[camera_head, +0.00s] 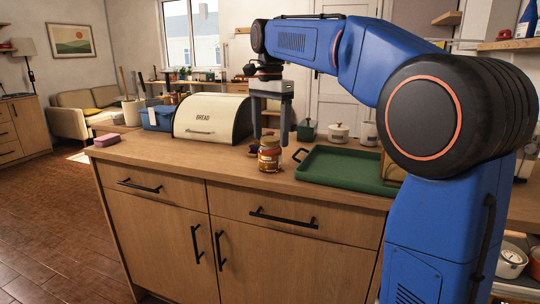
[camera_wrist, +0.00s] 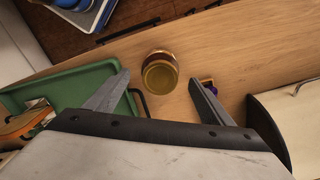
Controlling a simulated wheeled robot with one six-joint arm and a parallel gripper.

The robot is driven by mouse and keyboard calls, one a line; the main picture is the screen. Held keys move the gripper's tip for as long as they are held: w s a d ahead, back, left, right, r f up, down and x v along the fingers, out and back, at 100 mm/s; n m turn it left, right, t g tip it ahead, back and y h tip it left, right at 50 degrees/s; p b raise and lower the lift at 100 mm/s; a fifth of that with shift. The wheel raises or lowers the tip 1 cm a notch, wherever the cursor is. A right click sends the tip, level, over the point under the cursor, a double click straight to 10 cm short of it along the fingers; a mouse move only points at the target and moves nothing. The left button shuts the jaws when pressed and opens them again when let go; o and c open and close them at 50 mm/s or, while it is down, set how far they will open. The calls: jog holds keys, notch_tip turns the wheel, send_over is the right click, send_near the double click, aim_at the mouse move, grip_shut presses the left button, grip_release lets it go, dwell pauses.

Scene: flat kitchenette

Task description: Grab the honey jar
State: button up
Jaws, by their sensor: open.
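The honey jar (camera_head: 269,154) is a small amber jar with a label, upright on the wooden counter near its front edge. In the wrist view the jar (camera_wrist: 160,72) shows from above, its round lid towards me, beyond and between my two spread fingers. My gripper (camera_head: 271,128) points down above and behind the jar in the head view. It is open and empty, and the fingers do not appear to touch the jar; in the wrist view the gripper (camera_wrist: 158,97) has a finger on each side.
A green tray (camera_head: 325,177) lies right of the jar, with a dark handle close to it. A cream bread box (camera_head: 203,117) stands to the left. A small purple item (camera_wrist: 208,86) lies behind the jar. The counter (camera_head: 222,158) left of the jar is bare.

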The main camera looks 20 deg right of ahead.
aim_at(270, 153)
jog(key=shift+f, duration=3.5)
jog(key=c, duration=1.6)
jog(key=shift+r, duration=0.15)
